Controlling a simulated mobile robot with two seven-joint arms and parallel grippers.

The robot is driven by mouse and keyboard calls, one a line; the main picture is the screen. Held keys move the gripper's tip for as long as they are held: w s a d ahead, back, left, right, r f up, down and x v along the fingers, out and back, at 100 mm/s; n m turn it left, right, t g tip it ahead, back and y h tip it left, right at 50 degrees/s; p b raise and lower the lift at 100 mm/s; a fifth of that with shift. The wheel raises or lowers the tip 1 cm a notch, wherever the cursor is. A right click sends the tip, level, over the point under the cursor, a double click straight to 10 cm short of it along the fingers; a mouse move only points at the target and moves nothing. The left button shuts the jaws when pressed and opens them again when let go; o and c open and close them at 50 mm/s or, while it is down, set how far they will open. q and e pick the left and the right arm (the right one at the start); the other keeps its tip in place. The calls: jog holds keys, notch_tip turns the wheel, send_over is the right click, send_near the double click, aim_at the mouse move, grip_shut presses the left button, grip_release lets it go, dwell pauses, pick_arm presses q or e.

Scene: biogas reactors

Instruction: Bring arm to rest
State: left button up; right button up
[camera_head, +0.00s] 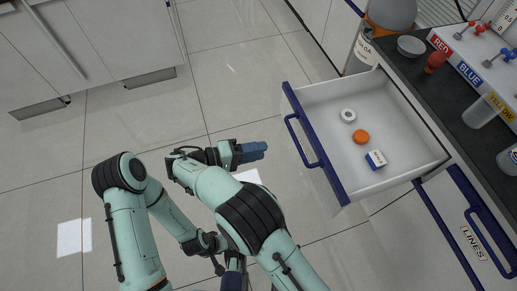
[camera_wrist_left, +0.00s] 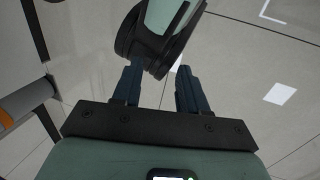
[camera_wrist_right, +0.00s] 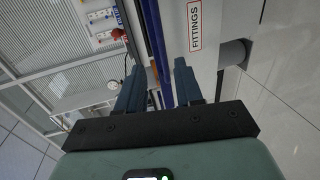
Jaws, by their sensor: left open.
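My right gripper (camera_head: 252,151) is over the floor, left of the open drawer and apart from its blue handle. In the right wrist view its two blue fingers (camera_wrist_right: 158,88) are apart with nothing held between them. My left gripper (camera_head: 234,278) is low at the bottom of the head view, partly hidden by my right arm. In the left wrist view its fingers (camera_wrist_left: 158,90) are apart and empty, with one of my own arm links showing just beyond them.
The open drawer (camera_head: 325,95) holds a white ring (camera_head: 348,115), an orange cap (camera_head: 361,137) and a small blue-and-white box (camera_head: 375,159). A dark counter (camera_head: 430,92) with labelled racks stands right. White cabinets (camera_head: 110,45) are at upper left. Tiled floor between is clear.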

dwell(0.3)
jog(key=s+d+f+n+g+y+p, duration=0.25)
jog(key=d+f+g+p, duration=0.2)
jog(key=d+f, duration=0.6)
jog(key=s+d+f+g+y+p, duration=0.25)
jog(key=s+f+g+y, duration=0.3)
jog(key=s+f, duration=0.4)
jog(key=s+f+m+g+y+p, duration=0.15)
jog(key=s+m+y+p, duration=0.3)
jog(key=s+y, duration=0.45)
pick_arm(q)
notch_tip(320, 180, up, 15)
jog(key=s+d+g+p, duration=0.1)
jog(key=s+p, duration=0.1)
jog(key=p, duration=0.2)
jog(key=shift+s+d+g, duration=0.2)
jog(key=shift+s+g, duration=0.15)
jog(key=shift+g, duration=0.05)
pick_arm(e)
jog(key=s+d+r+m+t+y, duration=0.1)
jog(key=s+d+r+m+t, duration=0.2)
jog(key=m, duration=0.3)
jog(key=shift+s+r+t, duration=0.4)
jog(key=shift+r+t, duration=0.05)
jog(key=shift+t, duration=0.4)
